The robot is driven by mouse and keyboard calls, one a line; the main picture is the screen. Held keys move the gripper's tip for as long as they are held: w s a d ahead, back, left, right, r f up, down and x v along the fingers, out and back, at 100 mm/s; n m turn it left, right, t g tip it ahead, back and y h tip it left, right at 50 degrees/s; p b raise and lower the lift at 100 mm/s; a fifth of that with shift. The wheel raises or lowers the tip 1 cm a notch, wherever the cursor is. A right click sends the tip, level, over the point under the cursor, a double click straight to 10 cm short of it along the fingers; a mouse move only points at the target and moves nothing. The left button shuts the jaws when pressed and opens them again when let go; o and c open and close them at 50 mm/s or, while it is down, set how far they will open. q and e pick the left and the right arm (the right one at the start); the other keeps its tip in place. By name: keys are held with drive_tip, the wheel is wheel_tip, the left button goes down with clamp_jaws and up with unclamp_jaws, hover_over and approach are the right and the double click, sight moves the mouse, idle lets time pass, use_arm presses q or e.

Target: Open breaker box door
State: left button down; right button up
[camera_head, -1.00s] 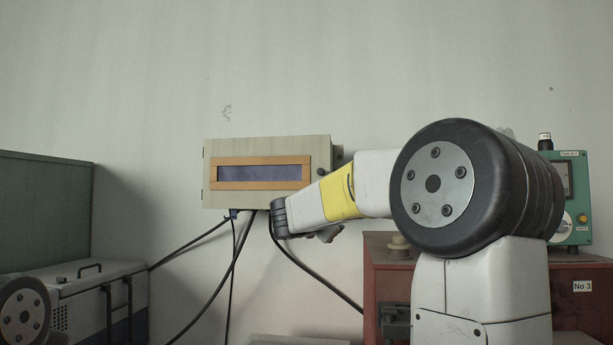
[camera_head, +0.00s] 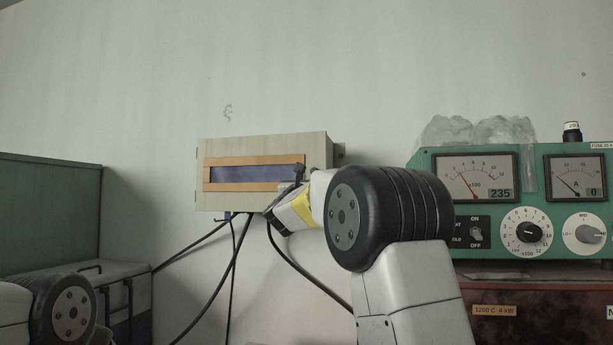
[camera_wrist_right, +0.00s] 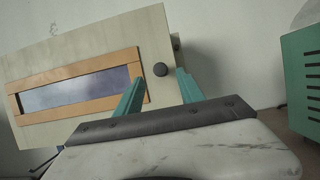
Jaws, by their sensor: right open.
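The breaker box (camera_head: 265,146) is a pale beige box on the wall in the head view, its front door shut. The door has a dark blue window (camera_head: 250,173) in an orange-brown frame. My left gripper is out of view.
Black cables (camera_head: 240,262) hang below the box. A green instrument panel (camera_head: 520,248) with dials stands at the right on a red-brown cabinet (camera_head: 540,311). A grey case (camera_head: 128,270) and a green panel (camera_head: 50,205) are at the left.

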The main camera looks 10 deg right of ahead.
sight(314, 172)
drive_tip(key=shift+x, duration=2.2)
drive_tip(key=shift+c, duration=0.5)
clamp_jaws()
